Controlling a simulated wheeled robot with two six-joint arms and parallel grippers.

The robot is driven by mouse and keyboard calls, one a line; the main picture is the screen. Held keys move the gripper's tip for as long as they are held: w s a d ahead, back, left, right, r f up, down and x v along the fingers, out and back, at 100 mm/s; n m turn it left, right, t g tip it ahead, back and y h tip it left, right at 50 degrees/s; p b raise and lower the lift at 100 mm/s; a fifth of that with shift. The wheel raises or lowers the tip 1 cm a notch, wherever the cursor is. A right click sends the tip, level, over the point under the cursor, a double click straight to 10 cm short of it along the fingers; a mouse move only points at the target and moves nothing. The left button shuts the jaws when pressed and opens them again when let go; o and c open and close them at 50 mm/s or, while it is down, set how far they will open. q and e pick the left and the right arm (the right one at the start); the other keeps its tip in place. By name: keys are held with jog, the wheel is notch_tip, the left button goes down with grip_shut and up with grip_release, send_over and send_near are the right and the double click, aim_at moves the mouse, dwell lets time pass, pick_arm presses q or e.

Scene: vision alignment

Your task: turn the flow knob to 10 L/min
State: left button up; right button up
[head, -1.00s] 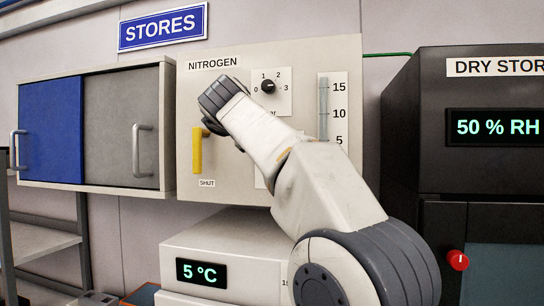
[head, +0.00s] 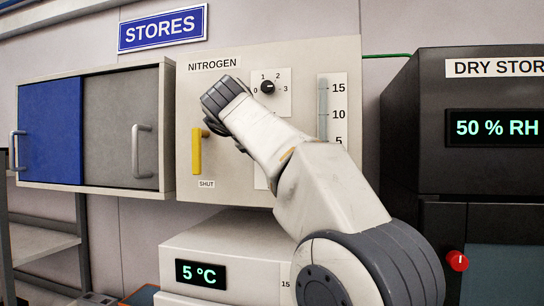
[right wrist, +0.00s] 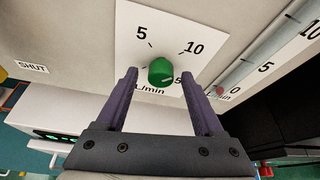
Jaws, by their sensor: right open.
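The green flow knob (right wrist: 160,71) sits on a white dial plate (right wrist: 135,25) marked 5 and 10, with L/min below and a partly covered number at lower right. A pale mark shows low on the knob; which number it points to is unclear. My right gripper (right wrist: 160,74) is open, its two fingers on either side of the knob with gaps; I cannot tell how deep they reach. In the head view my right arm hides the knob and the fingers. The flow tube (head: 323,110) beside it reads 5 to 15; a red float (right wrist: 220,90) shows low, below 5. My left gripper is not in view.
The nitrogen panel (head: 228,172) also carries a yellow lever (head: 196,151) above a SHUT label and a black knob (head: 267,87) marked 0 to 3. A 5 °C unit (head: 240,245) stands below. The dark dry-store cabinet (head: 430,90) is at right.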

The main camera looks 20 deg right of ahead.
jog(key=v, duration=1)
jog(key=shift+b, duration=0.3)
jog(key=shift+s+a, duration=0.1)
jog(key=shift+a, duration=0.05)
